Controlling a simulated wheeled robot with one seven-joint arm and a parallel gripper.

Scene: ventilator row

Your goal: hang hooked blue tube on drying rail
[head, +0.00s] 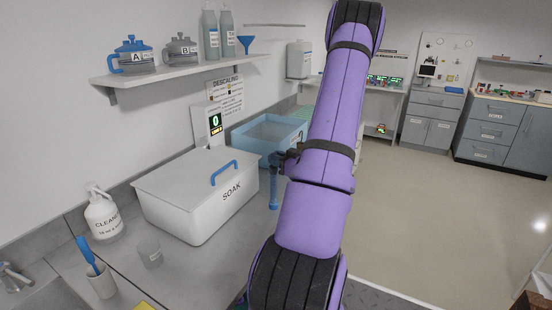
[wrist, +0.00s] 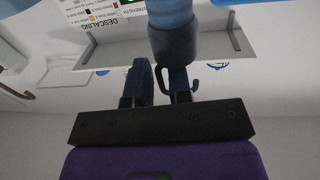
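The hooked blue tube (head: 273,190) hangs roughly upright at my gripper (head: 287,157), left of my purple arm in the head view. In the wrist view the tube (wrist: 170,12) runs up out of the picture, with a darker cuff (wrist: 173,42) and a small dark hook (wrist: 194,80) beside the fingers. My gripper (wrist: 162,88) appears shut on the tube; the exact contact is partly hidden. A thin rail (head: 275,25) is on the wall right of the shelf, apart from the tube. I take it to be the drying rail.
The lidded SOAK box (head: 185,212) and an open blue basin (head: 250,140) stand on the counter near the tube. The wall shelf (head: 165,72) holds jugs A and B, bottles and a funnel. A cleaner bottle (head: 103,215) stands at left.

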